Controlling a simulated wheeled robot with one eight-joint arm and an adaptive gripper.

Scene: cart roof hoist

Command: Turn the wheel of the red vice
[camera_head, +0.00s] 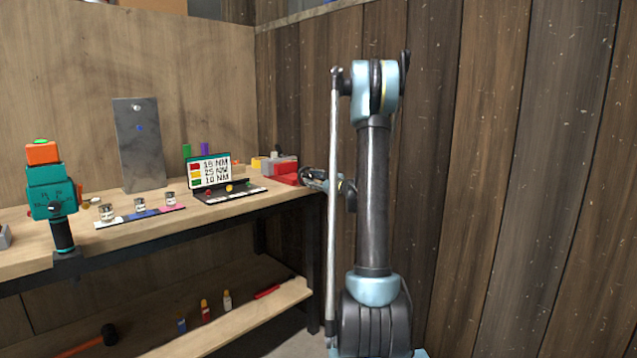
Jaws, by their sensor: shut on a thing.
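The red vice (285,168) sits at the far right end of the workbench (290,196), near the corner of the walls. My gripper (309,176) is at the right side of the vice, at the height of the bench top. It is shut at the place of the vice's wheel, which is small and mostly hidden by the gripper. How far the wheel is turned cannot be made out.
A laptop-like display (209,172) with torque values stands left of the vice. Further left are small jars (140,205), a grey metal plate (140,145) and a teal-orange power tool (50,185). A lower shelf (235,320) holds bottles. A plank wall (500,170) stands behind my arm.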

